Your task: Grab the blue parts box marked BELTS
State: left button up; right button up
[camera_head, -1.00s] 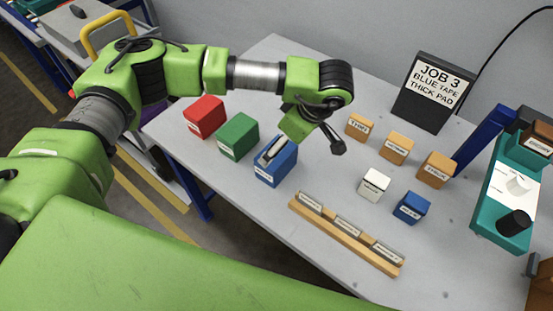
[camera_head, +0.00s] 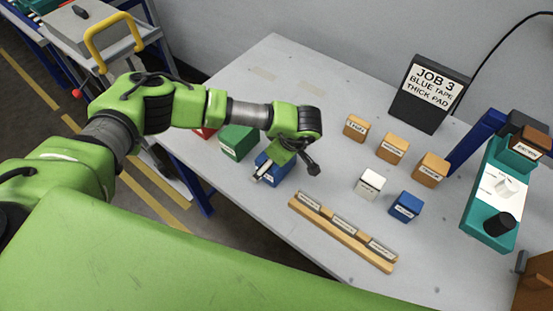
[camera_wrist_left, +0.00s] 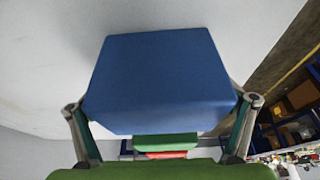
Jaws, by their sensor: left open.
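A large blue box (camera_head: 272,177) stands at the near left edge of the table, in a row with a green and a red box. In the left wrist view the blue box (camera_wrist_left: 160,80) fills the space between the fingers. My left gripper (camera_head: 288,168) is open, with one finger at each side of this box; I cannot tell whether they touch it. In the head view the gripper hides much of the box, and no BELTS label is readable. A smaller blue block (camera_head: 406,207) with an unreadable label sits farther right. My right gripper is not in view.
The green box (camera_head: 238,141) stands close beyond the blue box, with the red box (camera_head: 206,132) partly hidden behind my arm. A wooden rack (camera_head: 340,235), several tan blocks and a white block (camera_head: 369,184) lie right. A teal plotter (camera_head: 490,205) stands far right.

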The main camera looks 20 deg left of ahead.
pick_arm(q)
jog(key=shift+s, duration=0.1)
jog(key=c, duration=1.2)
jog(key=shift+r, duration=0.1)
jog(key=shift+c, duration=0.2)
